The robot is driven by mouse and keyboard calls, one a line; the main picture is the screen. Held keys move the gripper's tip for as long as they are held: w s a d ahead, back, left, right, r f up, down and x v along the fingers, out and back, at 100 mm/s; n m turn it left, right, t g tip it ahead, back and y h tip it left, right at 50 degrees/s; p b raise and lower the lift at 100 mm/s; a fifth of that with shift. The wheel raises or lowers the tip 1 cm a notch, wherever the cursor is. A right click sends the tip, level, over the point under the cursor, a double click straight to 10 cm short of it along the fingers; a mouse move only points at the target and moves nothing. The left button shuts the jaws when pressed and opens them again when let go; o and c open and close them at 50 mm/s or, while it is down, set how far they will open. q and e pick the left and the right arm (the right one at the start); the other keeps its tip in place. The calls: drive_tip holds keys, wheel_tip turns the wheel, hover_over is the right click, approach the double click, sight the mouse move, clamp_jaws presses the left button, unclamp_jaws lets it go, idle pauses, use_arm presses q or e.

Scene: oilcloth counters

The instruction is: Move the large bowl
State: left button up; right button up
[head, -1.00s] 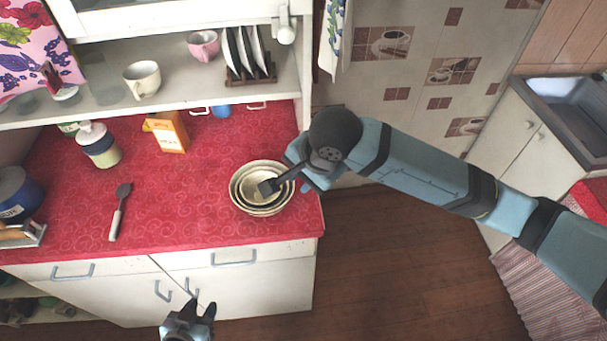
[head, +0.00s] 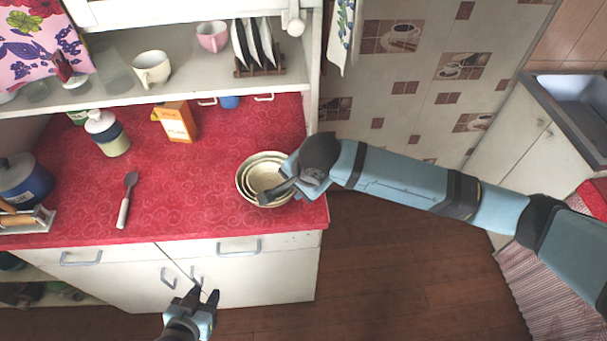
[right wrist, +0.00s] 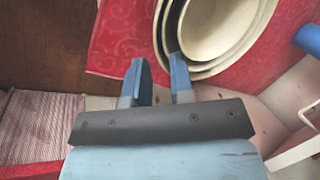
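The large bowl (head: 240,183) is the outermost of a nested stack of cream bowls near the right end of the red counter. My right gripper (head: 275,194) is at the stack's right front side and hides part of the rims. In the right wrist view the fingers (right wrist: 160,82) are apart. One finger is outside the large bowl (right wrist: 159,28) and the other overlaps its rim. I cannot tell whether they touch it. My left gripper (head: 205,296) is open and empty, low in front of the cabinet doors.
A spoon (head: 126,200), a lidded jar (head: 108,134) and an orange carton (head: 177,122) stand or lie left of the bowls. A blue pot (head: 25,182) is at the far left. A shelf (head: 200,72) with cups and plates overhangs the back. The counter's right edge is close to the bowls.

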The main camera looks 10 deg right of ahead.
sight(293, 192)
drive_tip(key=shift+x, duration=2.05)
clamp_jaws()
drive_tip(key=shift+r, duration=0.1)
